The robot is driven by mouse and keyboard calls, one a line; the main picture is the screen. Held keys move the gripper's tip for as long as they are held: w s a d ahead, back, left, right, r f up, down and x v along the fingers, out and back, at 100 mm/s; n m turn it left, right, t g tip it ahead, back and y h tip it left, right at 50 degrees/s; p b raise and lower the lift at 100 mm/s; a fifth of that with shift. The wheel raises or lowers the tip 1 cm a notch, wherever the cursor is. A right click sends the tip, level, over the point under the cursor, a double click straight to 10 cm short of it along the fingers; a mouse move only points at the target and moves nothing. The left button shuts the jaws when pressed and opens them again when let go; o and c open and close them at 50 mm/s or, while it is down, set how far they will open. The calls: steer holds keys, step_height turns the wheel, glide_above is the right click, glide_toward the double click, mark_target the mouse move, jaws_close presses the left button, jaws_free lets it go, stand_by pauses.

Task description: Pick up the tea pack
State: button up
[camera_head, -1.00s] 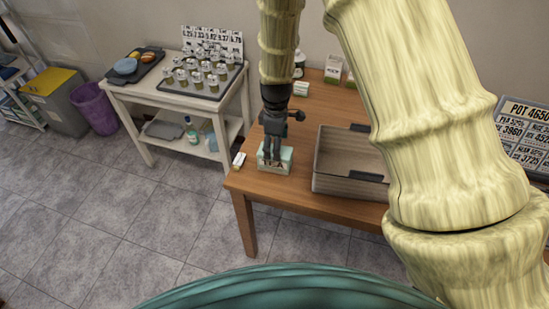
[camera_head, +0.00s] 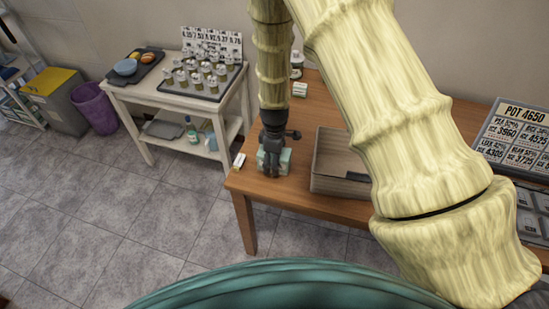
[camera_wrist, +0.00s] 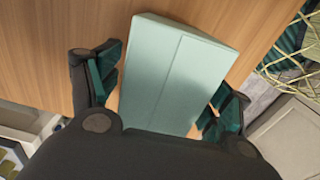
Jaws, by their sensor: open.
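The tea pack seems to be the pale green box (camera_head: 286,160) on the front left part of the wooden table; no label on it is readable. It also fills the middle of the wrist view (camera_wrist: 175,75). My gripper (camera_head: 270,172) points down at it, and in the head view hides part of its front. In the wrist view my gripper (camera_wrist: 165,95) is open, with one teal-padded finger on each side of the box. A gap shows at the left finger; contact at the right one is hard to tell.
A wooden tray (camera_head: 335,185) stands just right of the box. A small white pack (camera_head: 239,161) lies at the table's left edge (camera_head: 228,183). Another small box (camera_head: 300,89) is farther back. A side table (camera_head: 120,91) with jars stands left.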

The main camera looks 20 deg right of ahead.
steer(key=shift+f, duration=0.2)
steer(key=c, duration=1.2)
steer(key=shift+r, duration=0.15)
